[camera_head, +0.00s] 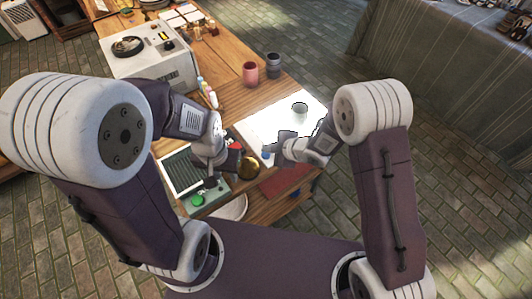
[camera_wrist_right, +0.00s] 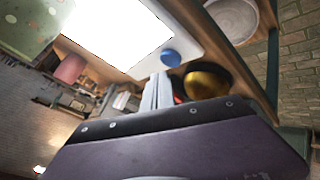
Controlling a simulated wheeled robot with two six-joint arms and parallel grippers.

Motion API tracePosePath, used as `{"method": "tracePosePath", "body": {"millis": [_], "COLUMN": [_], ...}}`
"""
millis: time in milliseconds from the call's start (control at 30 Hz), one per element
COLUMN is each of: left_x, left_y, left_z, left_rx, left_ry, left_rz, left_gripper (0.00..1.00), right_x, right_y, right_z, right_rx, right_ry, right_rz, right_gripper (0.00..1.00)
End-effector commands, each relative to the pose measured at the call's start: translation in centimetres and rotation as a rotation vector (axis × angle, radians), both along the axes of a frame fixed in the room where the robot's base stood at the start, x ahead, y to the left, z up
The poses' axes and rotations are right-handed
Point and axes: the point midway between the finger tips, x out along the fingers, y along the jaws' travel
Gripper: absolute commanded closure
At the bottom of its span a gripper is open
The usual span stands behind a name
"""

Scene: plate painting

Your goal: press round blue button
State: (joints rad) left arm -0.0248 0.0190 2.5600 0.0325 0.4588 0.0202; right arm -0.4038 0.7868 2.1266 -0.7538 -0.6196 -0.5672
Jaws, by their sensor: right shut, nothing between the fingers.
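The round blue button (camera_head: 267,154) sits at the near left corner of the bright white panel on the wooden table. It also shows in the right wrist view (camera_wrist_right: 171,57), just beyond my right fingertips. My right gripper (camera_head: 276,151) is shut and empty; its narrow fingers point up toward the button in the wrist view (camera_wrist_right: 159,82). They look very close to the button, but I cannot tell whether they touch it. My left gripper (camera_head: 211,177) is over the green device at the left; its fingers are too small and dark to read.
A golden dome (camera_head: 247,168) stands beside the blue button. A green device has a green button (camera_head: 197,200). A grey cup (camera_head: 299,107) stands on the white panel (camera_head: 270,120). A pink cup (camera_head: 250,73), a dark cup (camera_head: 273,65) and a white machine (camera_head: 150,60) are farther back.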

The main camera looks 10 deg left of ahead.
Motion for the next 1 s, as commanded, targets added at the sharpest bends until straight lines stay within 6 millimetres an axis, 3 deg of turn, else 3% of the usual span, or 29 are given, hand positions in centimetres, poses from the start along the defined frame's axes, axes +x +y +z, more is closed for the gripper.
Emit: {"method": "tracePosePath", "body": {"millis": [533,1000], "left_x": [0.0,0.0], "left_y": [0.0,0.0], "left_z": [5.3,5.2], "left_rx": [0.000,0.000], "left_ry": [0.000,0.000], "left_rz": [0.000,0.000], "left_gripper": [0.64,0.64], "right_x": [0.0,0.0], "right_y": [0.0,0.0], "right_z": [6.0,6.0], "right_rx": [0.001,0.000], "right_ry": [-0.001,-0.001], "right_rz": [0.001,-0.001], "right_gripper": [1.00,1.00]}}
